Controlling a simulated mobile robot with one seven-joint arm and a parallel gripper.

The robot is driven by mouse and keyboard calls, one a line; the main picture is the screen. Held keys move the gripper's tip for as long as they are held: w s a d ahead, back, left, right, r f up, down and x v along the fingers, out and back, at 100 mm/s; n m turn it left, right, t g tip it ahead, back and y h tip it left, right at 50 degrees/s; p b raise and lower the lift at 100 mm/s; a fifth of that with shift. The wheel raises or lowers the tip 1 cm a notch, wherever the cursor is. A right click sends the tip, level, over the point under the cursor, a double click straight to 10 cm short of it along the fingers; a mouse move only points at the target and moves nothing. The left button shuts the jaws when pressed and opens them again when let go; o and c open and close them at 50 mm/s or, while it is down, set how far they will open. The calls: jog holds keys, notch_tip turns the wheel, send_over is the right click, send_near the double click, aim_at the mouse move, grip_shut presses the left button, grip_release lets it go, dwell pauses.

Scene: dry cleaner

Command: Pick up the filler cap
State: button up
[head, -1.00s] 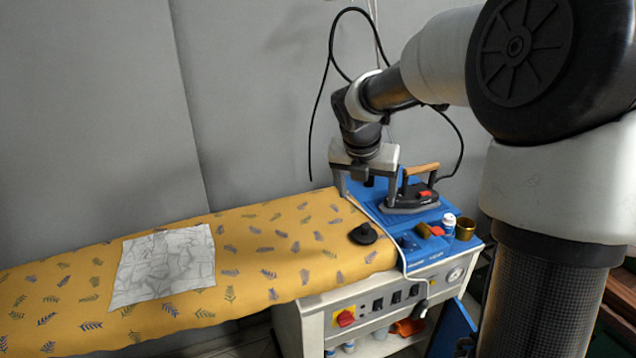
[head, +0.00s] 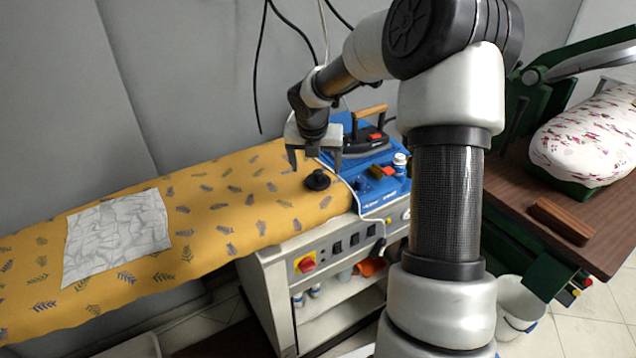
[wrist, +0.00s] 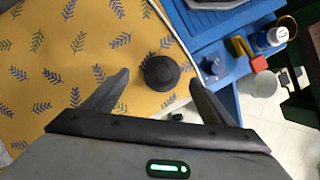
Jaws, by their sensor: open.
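The filler cap is a black round knob-like cap (head: 318,180) lying on the yellow leaf-patterned ironing cover, near its right end by the blue tray. It also shows in the wrist view (wrist: 161,71), upright with its knob on top. My gripper (head: 314,165) is open and empty, above and close to the cap. In the wrist view its two fingers (wrist: 158,84) stand apart to the left and right of the cap, with the cap a little beyond the line between the tips. I cannot tell the exact height of the fingertips over the cover.
An iron (head: 362,140) with a wooden handle rests on the blue tray (head: 385,205). A white bottle (head: 400,162) and small red and yellow items stand nearby. A crumpled grey-white cloth (head: 117,236) lies to the left. The cover between cloth and cap is clear.

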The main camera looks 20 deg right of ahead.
aim_at(318, 172)
jog(key=x, duration=0.3)
jog(key=b+x, duration=0.1)
jog(key=x, duration=0.1)
jog(key=shift+d, duration=0.3)
jog(key=c, duration=1.1)
jog(key=shift+r, duration=0.1)
